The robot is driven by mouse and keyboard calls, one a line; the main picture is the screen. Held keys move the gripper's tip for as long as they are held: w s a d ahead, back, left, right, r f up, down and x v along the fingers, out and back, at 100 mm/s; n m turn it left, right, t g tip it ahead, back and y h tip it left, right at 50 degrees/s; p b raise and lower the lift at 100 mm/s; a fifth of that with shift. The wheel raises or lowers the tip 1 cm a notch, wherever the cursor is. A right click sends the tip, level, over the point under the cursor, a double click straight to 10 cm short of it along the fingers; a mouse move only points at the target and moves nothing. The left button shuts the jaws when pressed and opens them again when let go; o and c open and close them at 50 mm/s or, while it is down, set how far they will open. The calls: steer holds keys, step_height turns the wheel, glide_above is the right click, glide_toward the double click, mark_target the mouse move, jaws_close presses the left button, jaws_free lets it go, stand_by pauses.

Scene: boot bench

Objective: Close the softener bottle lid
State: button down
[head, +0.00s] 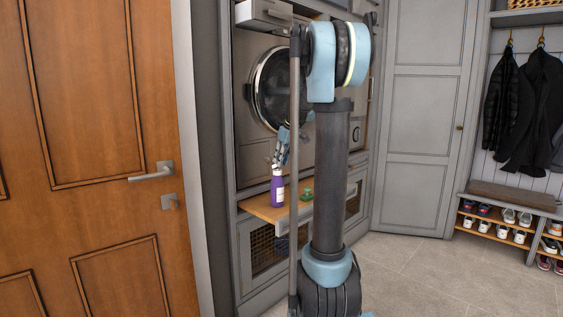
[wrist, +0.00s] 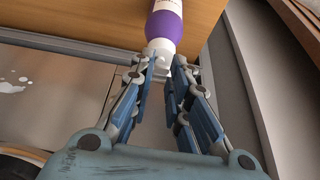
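The softener bottle (head: 277,189) is purple with a white top. It stands upright on a wooden pull-out shelf (head: 263,212) below the washing machine. In the wrist view, the purple bottle (wrist: 166,22) is at the top edge, with its white top (wrist: 160,46) pointing toward my gripper (wrist: 172,68). My gripper is partly open, with a narrow empty gap between its fingers. The fingertips are close to the white top; I cannot tell if they touch it. In the head view, my gripper (head: 282,148) is just above the bottle. The lid's exact position is too small to tell.
A small green object (head: 306,194) lies on the shelf right of the bottle. The washing machine (head: 268,88) with its round door is behind. A wooden door (head: 90,150) stands at left. A shoe bench (head: 510,198) is far right; the floor between is clear.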

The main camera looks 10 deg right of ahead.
mark_target(280, 171)
steer(key=shift+d+f, duration=0.1)
steer(key=t+y, duration=0.1)
steer(key=s+d+f+t, duration=0.1)
steer(key=shift+s+f+t+y, duration=0.15)
steer(key=shift+f+t+y, duration=0.1)
steer(key=shift+t+y, duration=0.15)
steer(key=shift+s+d+f+t+y, duration=0.1)
steer(key=shift+s+f+t+y, duration=0.1)
steer(key=shift+f+t+y, duration=0.4)
steer(key=shift+s+d+f+t+y, duration=0.1)
steer(key=shift+s+f+t+y, duration=0.2)
steer(key=shift+t, duration=0.5)
steer(key=shift+w, duration=0.1)
steer(key=c, duration=1.5)
jaws_free()
steer(key=shift+c, duration=0.2)
